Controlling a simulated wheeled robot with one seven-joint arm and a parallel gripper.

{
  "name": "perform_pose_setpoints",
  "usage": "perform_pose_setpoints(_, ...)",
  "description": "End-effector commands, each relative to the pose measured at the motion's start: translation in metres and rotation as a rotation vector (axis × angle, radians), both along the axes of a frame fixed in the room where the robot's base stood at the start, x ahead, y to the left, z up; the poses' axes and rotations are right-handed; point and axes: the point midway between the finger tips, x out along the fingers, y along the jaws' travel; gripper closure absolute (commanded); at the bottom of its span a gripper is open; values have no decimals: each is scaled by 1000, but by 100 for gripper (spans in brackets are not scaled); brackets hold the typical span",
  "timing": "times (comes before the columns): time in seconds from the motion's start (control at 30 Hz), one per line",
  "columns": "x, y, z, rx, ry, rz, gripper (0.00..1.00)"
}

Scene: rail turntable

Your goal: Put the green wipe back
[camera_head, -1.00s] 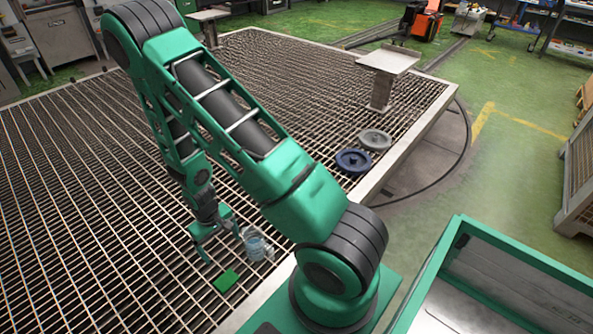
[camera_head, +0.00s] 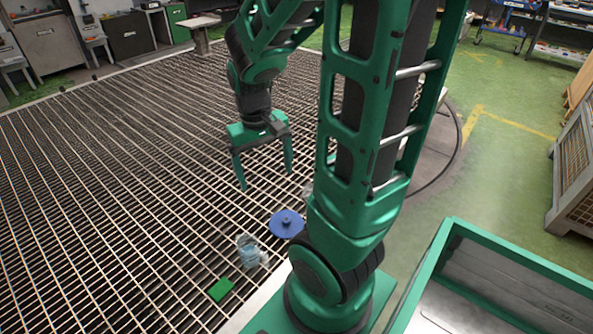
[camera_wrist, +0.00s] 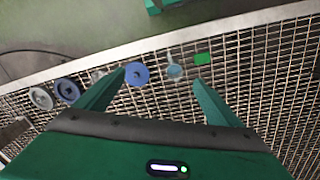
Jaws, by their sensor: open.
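The green wipe (camera_head: 220,289) lies flat on the grating near its front edge, at the lower middle of the head view. It also shows in the wrist view (camera_wrist: 202,59) at the upper right of centre. My gripper (camera_head: 266,180) is open and empty, raised above the grating and farther back than the wipe. In the wrist view its two fingers (camera_wrist: 159,77) are spread, with nothing between them close up. A clear bluish mug (camera_head: 249,252) stands just beside the wipe, and it shows in the wrist view (camera_wrist: 175,70).
A blue disc with a knob (camera_head: 286,223) lies beyond the mug. A dark blue wheel (camera_wrist: 67,90) and a grey wheel (camera_wrist: 40,98) lie farther along the grating's edge. A green-rimmed bin (camera_head: 480,235) is at the lower right. The left of the grating is clear.

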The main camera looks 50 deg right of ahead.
Motion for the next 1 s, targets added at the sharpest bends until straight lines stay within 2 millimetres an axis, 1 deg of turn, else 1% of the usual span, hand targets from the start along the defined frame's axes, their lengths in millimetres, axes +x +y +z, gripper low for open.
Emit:
perform_pose_setpoints(0.03, -13, -3, 12, 5, -11, -22, 12)
perform_pose_setpoints(0.2, -60, -6, 42, 31, -20, -87, 12)
perform_pose_setpoints(0.3, -84, -5, 54, 47, -23, -117, 12)
perform_pose_setpoints(0.4, -101, -3, 61, 60, -26, -137, 12)
perform_pose_setpoints(0.43, -105, 1, 63, 63, -27, -142, 12)
perform_pose_setpoints(0.5, -112, 8, 65, 69, -27, -150, 12)
perform_pose_setpoints(0.6, -116, 9, 66, 72, -27, -155, 12)
perform_pose_setpoints(1.0, -116, 8, 66, 72, -26, -155, 12)
